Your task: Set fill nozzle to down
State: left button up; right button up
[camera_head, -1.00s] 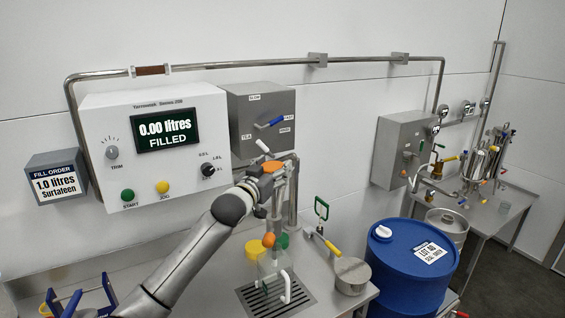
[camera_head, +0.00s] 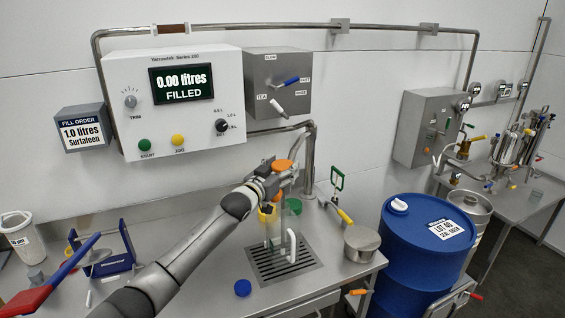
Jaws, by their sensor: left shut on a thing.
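The fill nozzle's orange part (camera_head: 284,165) shows at the tip of my left gripper (camera_head: 277,176), beside the bent steel pipe from the wall. My left gripper is shut on it, and the fingers hide much of the nozzle. Directly below is a clear jug (camera_head: 277,236) with a white handle, on the drain grate. Gripper and jug overlap in this view, so I cannot tell how far the nozzle's tip reaches into the jug. My right gripper is not in view.
The filler panel (camera_head: 220,62) reads 0.00 litres. A grey valve box (camera_head: 290,62) hangs beside it. A steel pot (camera_head: 361,243) and a blue drum (camera_head: 415,255) stand to the right. A blue cap (camera_head: 243,287) lies at the bench's front. A blue-framed tool (camera_head: 124,250) stands at left.

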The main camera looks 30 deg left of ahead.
pick_arm(q)
jog(key=shift+f, duration=0.3)
jog(key=o, duration=1.5)
jog(key=shift+w, duration=0.45)
jog(key=shift+c, duration=0.2)
jog(key=shift+s+r, duration=0.2)
jog(key=shift+s, duration=0.05)
jog(key=shift+s+f, duration=0.15)
jog(key=shift+s, duration=0.6)
jog(key=s, duration=1)
jog(key=shift+s, duration=0.15)
jog(key=shift+a, duration=0.1)
